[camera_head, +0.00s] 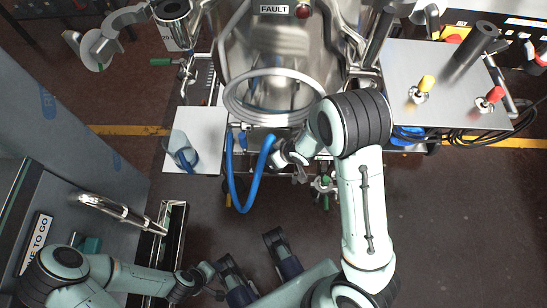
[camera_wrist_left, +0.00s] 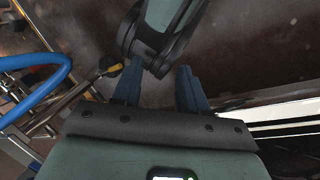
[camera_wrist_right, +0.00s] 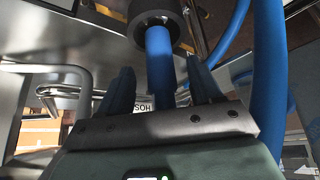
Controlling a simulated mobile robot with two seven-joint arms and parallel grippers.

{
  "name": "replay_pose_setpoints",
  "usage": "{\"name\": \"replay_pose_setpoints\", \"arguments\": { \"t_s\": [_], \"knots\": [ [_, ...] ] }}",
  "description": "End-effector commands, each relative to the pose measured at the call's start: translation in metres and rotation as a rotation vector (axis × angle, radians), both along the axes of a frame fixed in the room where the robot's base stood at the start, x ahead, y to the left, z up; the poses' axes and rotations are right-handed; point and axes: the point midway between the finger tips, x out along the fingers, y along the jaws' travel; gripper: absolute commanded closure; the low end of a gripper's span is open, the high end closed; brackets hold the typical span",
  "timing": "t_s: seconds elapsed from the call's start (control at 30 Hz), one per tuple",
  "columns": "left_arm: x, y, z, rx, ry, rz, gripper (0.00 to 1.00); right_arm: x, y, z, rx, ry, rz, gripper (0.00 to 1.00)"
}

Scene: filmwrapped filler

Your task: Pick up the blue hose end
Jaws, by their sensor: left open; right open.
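The blue hose (camera_head: 241,206) hangs in a U-shaped loop below the front of the steel tank. Its right-hand end rises to my right gripper (camera_head: 277,150), which partly hides it. In the right wrist view the hose (camera_wrist_right: 160,58) passes between the fingers of the open right gripper (camera_wrist_right: 160,82), with a dark collar (camera_wrist_right: 155,20) beyond. Whether the fingers touch the hose cannot be told. My left gripper (camera_head: 246,250) is open and empty, low and apart from the hose. The left wrist view shows its spread fingers (camera_wrist_left: 158,72) and the blue hose (camera_wrist_left: 42,88) at left.
A steel tank (camera_head: 262,50) with a coiled clear hose (camera_head: 275,117) stands behind. A white shelf (camera_head: 207,128) with a blue-ringed fitting is at left. A steel side table (camera_head: 400,65) with yellow and red connectors is at right. A grey cabinet (camera_head: 75,130) borders the left; floor is open at lower right.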

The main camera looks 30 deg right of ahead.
Motion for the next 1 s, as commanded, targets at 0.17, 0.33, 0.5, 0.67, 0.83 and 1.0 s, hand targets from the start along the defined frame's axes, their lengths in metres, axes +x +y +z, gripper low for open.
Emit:
{"name": "replay_pose_setpoints", "arguments": {
  "t_s": [0.17, 0.33, 0.5, 0.67, 0.83, 1.0],
  "knots": [
    [0.013, 0.007, -0.013, 0.018, -0.035, 0.015, 0.57, 0.015, 0.004, -0.027, -0.002, 0.003, 0.003, 0.36],
    [0.02, 0.01, -0.017, 0.026, -0.052, 0.023, 0.57, 0.021, 0.005, -0.037, -0.001, 0.002, 0.001, 0.36],
    [0.02, 0.01, -0.016, 0.026, -0.054, 0.023, 0.57, 0.022, 0.005, -0.036, 0.0, 0.001, 0.0, 0.36],
    [0.02, 0.01, -0.016, 0.025, -0.053, 0.023, 0.57, 0.021, 0.006, -0.036, 0.001, 0.001, 0.0, 0.75],
    [0.02, 0.01, -0.016, 0.025, -0.054, 0.022, 0.57, 0.022, 0.006, -0.036, 0.001, 0.0, 0.0, 1.0],
    [0.02, 0.01, -0.015, 0.025, -0.053, 0.022, 0.57, 0.022, 0.006, -0.035, 0.001, -0.001, 0.0, 1.0]
  ]
}}
